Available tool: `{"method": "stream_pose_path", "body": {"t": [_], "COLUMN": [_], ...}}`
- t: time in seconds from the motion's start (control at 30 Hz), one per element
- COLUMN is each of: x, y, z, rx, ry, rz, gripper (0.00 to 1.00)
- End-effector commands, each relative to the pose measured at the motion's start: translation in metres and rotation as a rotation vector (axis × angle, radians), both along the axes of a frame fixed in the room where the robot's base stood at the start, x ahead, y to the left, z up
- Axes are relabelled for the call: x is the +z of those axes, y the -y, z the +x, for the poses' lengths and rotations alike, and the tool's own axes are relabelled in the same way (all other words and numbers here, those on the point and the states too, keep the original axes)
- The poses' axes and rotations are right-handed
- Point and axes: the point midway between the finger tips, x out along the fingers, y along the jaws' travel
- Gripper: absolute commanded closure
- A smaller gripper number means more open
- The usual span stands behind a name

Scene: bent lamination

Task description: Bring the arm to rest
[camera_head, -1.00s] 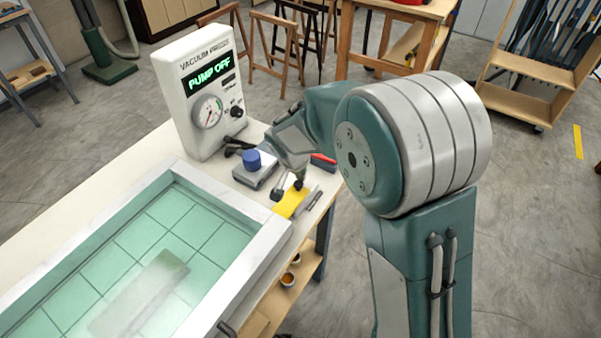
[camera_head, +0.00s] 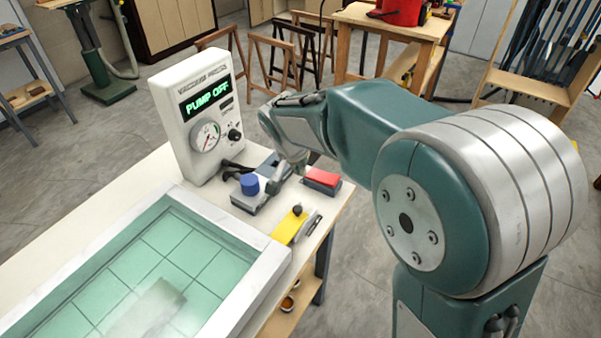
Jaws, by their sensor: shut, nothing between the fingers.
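My arm (camera_head: 375,130) reaches in from the right with its elbow raised, and its forearm points left over the far right end of the workbench. My gripper (camera_head: 302,166) is at the end of the arm, small and partly hidden by the wrist. It is shut and empty, above the bench between the blue-knobbed device and the red block.
The vacuum press box (camera_head: 205,120) reads "PUMP OFF". A blue-knobbed device (camera_head: 250,186), a red block (camera_head: 322,181) and a yellow tool (camera_head: 289,227) lie on the bench near my gripper. The framed press bed (camera_head: 262,268) fills the lower left.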

Motion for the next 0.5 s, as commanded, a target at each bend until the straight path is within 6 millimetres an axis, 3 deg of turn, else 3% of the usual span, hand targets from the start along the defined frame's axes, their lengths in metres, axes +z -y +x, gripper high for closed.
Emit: {"method": "stream_pose_path", "body": {"t": [0.37, 0.5], "x": [0.0, 0.0086], "y": [0.0005, 0.0087], "z": [0.0001, -0.0059], "rx": [-0.001, 0.008], "ry": [0.0, 0.004], "rz": [0.0, 0.003], "gripper": [1.0, 1.0]}}
